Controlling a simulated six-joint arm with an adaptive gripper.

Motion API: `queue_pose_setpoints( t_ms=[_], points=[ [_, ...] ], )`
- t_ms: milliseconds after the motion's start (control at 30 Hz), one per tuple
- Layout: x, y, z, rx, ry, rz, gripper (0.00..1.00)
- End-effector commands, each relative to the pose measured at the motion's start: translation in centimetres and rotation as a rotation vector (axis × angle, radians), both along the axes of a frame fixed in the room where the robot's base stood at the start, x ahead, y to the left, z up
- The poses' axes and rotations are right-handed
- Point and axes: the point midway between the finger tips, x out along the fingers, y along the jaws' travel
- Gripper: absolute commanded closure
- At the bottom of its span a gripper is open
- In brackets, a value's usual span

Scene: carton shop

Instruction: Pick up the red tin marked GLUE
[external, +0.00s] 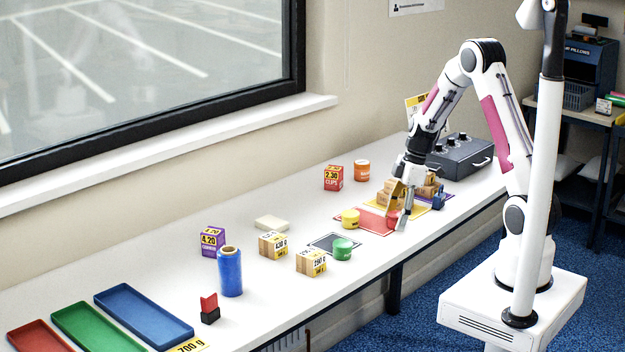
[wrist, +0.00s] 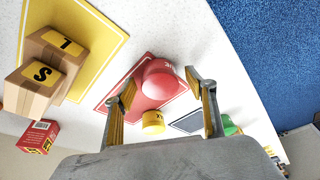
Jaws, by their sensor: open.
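A red tin (wrist: 160,80) lies between the open fingers of my gripper (wrist: 161,87) in the wrist view, on or over a red mat (wrist: 113,103). The lettering on the tin is too small to read surely. In the external view the red tin (external: 393,217) is partly hidden by my gripper (external: 399,208), which points down at the mat's right part. A finger is on either side of the tin in the wrist view. I cannot tell whether they touch it.
A yellow tin (external: 350,218) stands left of the red one, and a green tin (external: 342,249) is nearer the table's front edge. Cartons (wrist: 42,75) stand on a yellow mat (wrist: 107,37) close by. A dark control box (external: 460,155) is behind. An orange tin (external: 362,170) stands farther back.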

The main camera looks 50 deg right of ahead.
Motion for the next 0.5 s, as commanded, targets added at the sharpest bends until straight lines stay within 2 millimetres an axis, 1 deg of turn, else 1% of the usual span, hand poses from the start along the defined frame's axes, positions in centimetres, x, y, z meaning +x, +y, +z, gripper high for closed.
queue_pose_setpoints(
  t_ms=[433, 467, 500],
  points=[
    [0.00, 0.01, 0.00, 0.000, 0.000, 0.000, 0.44],
    [0.00, 0.01, 0.01, 0.000, 0.000, 0.000, 0.49],
    [-0.01, 0.02, 0.01, 0.000, 0.000, 0.000, 0.60]
  ],
)
